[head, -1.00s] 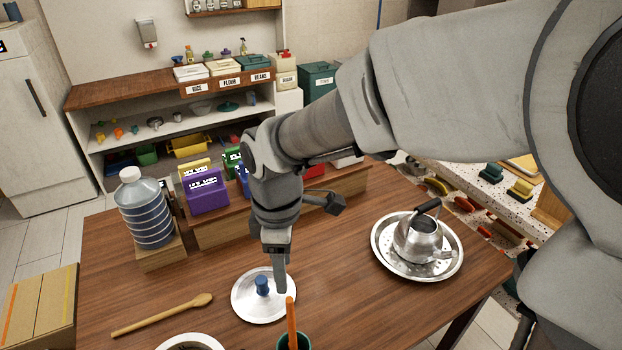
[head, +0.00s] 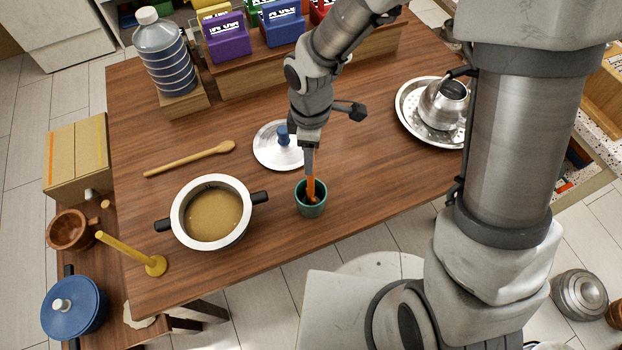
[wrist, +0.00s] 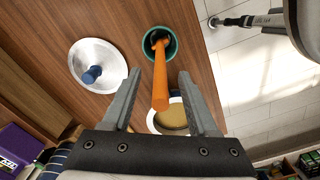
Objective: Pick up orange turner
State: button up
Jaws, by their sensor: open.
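The orange turner (head: 311,187) stands in a green cup (head: 312,209) near the front edge of the wooden table. In the wrist view the turner's handle (wrist: 160,80) points up toward me, between my open fingers, with its lower end inside the green cup (wrist: 173,45). My gripper (head: 308,168) is open, pointing down over the cup. In the wrist view my gripper (wrist: 157,98) has one finger on each side of the handle, with visible gaps. The turner's lower end is partly hidden in the cup.
A pot of brown liquid (head: 213,211) stands left of the cup. A steel lid with a blue knob (head: 277,147) lies just behind it. A wooden spoon (head: 190,159) lies left, and a kettle (head: 443,104) on a steel tray (head: 405,112) stands right.

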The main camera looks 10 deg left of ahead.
notch_tip(320, 180, down, 2)
jog(key=shift+f, duration=0.1)
grip_shut()
dwell(0.4)
